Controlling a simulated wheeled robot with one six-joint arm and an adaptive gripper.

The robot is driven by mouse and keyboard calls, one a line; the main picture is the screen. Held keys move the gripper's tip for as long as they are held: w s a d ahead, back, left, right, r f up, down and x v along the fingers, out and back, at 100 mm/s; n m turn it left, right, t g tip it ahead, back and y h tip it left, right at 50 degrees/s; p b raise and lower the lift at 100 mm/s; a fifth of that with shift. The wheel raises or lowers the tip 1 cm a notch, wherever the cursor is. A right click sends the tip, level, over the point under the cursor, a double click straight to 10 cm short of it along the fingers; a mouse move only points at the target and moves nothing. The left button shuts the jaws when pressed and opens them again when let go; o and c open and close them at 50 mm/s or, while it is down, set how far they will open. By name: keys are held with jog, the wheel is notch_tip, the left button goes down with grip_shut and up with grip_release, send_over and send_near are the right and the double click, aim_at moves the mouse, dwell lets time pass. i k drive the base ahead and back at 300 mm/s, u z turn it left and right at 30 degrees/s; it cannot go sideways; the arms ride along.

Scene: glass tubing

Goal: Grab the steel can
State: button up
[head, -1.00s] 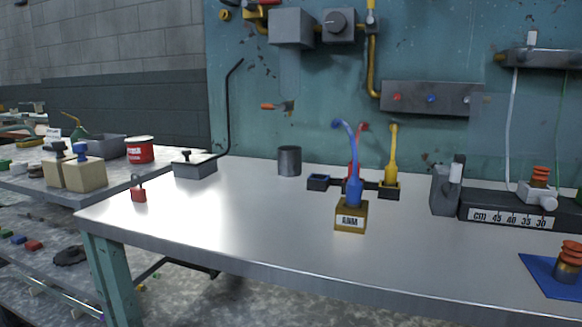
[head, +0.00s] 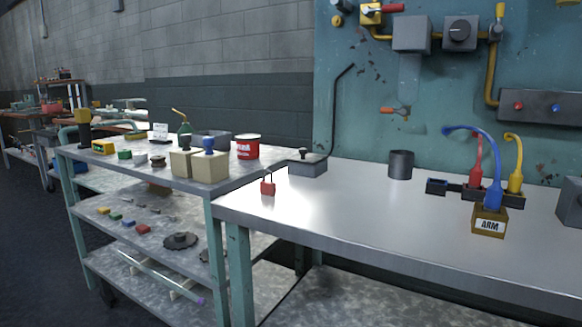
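The steel can (head: 401,165) is a plain dark grey cylinder. It stands upright at the back of the metal workbench (head: 345,215), close to the teal wall panel. Nothing touches it, and its whole front side shows. My gripper is not in the head view.
A grey box (head: 307,168) with a bent black rod stands left of the can, with a red padlock (head: 268,188) in front. A rack with cables (head: 475,190) and a block marked ARM (head: 490,219) stand right. A cluttered shelf cart (head: 150,185) adjoins the bench's left.

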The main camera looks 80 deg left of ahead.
aim_at(401, 162)
jog(key=u, duration=1.95)
